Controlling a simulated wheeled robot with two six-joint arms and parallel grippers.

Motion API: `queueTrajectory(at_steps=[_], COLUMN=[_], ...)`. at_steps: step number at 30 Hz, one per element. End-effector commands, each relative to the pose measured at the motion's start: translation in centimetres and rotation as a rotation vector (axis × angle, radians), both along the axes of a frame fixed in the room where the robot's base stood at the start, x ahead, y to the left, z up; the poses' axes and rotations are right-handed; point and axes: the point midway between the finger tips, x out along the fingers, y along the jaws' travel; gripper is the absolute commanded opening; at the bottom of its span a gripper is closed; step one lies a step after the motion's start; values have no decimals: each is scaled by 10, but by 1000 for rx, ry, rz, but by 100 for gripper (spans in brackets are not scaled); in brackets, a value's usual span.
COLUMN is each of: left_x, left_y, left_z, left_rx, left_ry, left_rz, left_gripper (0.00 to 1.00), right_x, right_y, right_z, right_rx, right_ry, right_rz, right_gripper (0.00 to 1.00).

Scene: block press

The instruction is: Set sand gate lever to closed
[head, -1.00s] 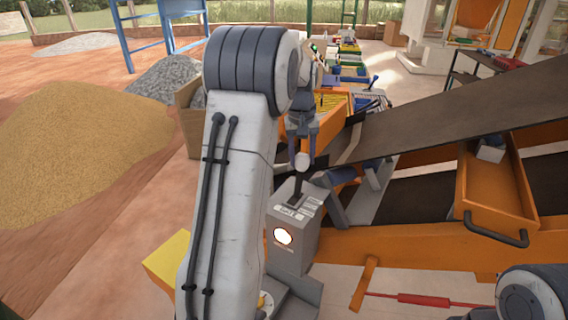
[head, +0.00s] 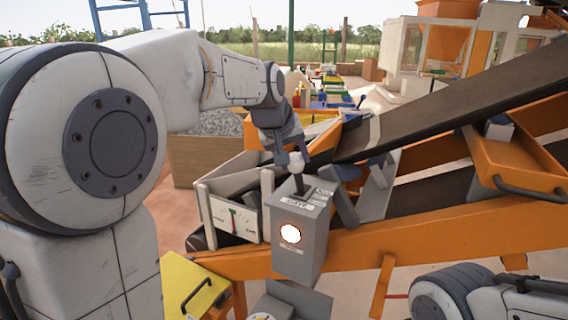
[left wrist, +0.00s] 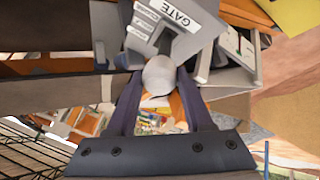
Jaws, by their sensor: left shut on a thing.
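The sand gate lever (head: 299,184) is a dark stem with a pale round knob (head: 297,160). It rises from a grey control box (head: 296,240) with a lit round lamp on its front. My left gripper (head: 292,148) is at the knob from above and behind. In the left wrist view its two dark fingers (left wrist: 160,92) are shut on the pale knob (left wrist: 159,73), one on each side. The box also shows there, with a label reading GATE (left wrist: 170,14). The stem is mostly hidden in that view. My right gripper is out of view.
A pale bin with a gauge panel (head: 236,217) stands just left of the box. An orange conveyor frame (head: 440,235) and dark belt (head: 450,110) run to the right. A yellow block with a handle (head: 190,290) is at lower left.

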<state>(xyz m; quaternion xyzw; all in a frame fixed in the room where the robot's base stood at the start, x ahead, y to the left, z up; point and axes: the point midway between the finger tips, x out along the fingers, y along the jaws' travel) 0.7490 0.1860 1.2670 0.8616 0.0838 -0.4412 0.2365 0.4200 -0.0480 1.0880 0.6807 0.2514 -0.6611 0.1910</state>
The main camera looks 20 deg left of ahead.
Motion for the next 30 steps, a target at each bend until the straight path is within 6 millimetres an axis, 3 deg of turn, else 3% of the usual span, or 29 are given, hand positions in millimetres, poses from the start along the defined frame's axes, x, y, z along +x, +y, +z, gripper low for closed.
queueTrajectory(at_steps=[17,18,19,30], left_x=[-5,-4,-4,-4], left_y=[-2,-2,-2,-2], left_z=[-6,-6,-6,-2], left_rx=[4,4,4,3], left_ry=[17,17,16,8], left_rz=[-7,-7,-7,-7], left_gripper=[0,66,78,80], right_x=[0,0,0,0], right_y=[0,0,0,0], right_z=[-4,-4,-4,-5], right_rx=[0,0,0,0], right_ry=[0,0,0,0], right_rz=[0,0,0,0], right_gripper=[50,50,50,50])
